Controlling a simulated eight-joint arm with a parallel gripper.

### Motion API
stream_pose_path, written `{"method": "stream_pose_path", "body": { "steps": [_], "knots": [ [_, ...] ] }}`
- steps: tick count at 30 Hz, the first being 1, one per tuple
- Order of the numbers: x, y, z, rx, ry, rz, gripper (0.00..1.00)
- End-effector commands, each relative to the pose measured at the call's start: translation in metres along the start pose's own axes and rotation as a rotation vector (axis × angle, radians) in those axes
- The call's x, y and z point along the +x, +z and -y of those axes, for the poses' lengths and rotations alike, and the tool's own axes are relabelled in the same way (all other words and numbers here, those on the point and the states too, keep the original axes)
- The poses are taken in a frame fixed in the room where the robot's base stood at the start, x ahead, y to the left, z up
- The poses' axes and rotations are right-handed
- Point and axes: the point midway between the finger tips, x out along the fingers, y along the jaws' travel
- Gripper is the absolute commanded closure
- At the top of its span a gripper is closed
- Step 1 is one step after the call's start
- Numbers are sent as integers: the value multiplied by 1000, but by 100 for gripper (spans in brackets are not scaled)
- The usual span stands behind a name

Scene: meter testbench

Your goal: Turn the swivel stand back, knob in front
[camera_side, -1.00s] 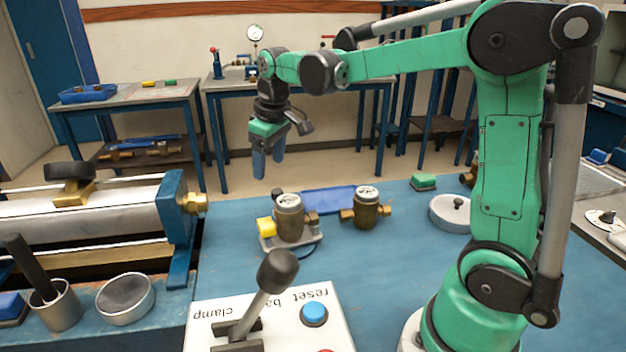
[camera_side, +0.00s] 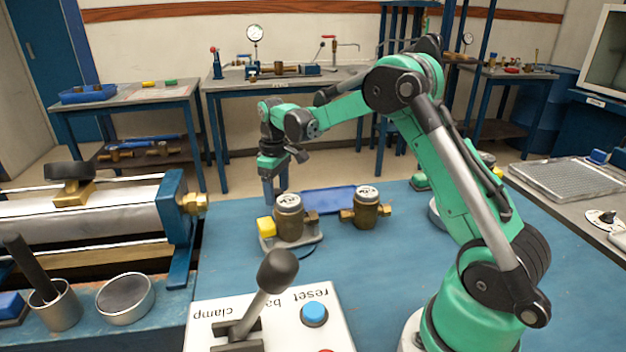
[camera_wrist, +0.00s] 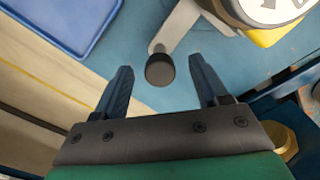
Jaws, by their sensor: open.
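The swivel stand (camera_side: 312,240) is a light grey base on the blue bench, bearing a brass water meter (camera_side: 289,222) with a yellow block (camera_side: 266,227) at its left. In the wrist view, its grey arm (camera_wrist: 178,27) ends in a dark round knob (camera_wrist: 160,70). In the side view the knob is hidden, on the far side of the meter. My gripper (camera_side: 273,198) is low behind the meter, pointing down. The wrist view shows my gripper (camera_wrist: 160,72) open, one finger on each side of the knob, with gaps to both; relative height is unclear.
A second brass meter (camera_side: 366,211) stands to the right, near a blue tray (camera_side: 328,193). A metal test bench with a brass nozzle (camera_side: 194,203) is on the left. A control box with a lever (camera_side: 268,287) stands in front.

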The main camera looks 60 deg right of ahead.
Motion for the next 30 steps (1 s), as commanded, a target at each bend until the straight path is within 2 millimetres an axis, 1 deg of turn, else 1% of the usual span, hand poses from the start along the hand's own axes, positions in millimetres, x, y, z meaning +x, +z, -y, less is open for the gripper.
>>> {"method": "stream_pose_path", "body": {
  "steps": [5,8,9,11,12,13,30],
  "knots": [
    [0,0,0,0,0,0,34],
    [0,0,0,0,0,0,59],
    [0,0,0,0,0,0,70],
    [0,0,0,0,0,0,88],
    [0,0,0,0,0,0,99],
    [0,0,0,0,0,0,100],
    [0,0,0,0,0,0,100]
  ]
}}
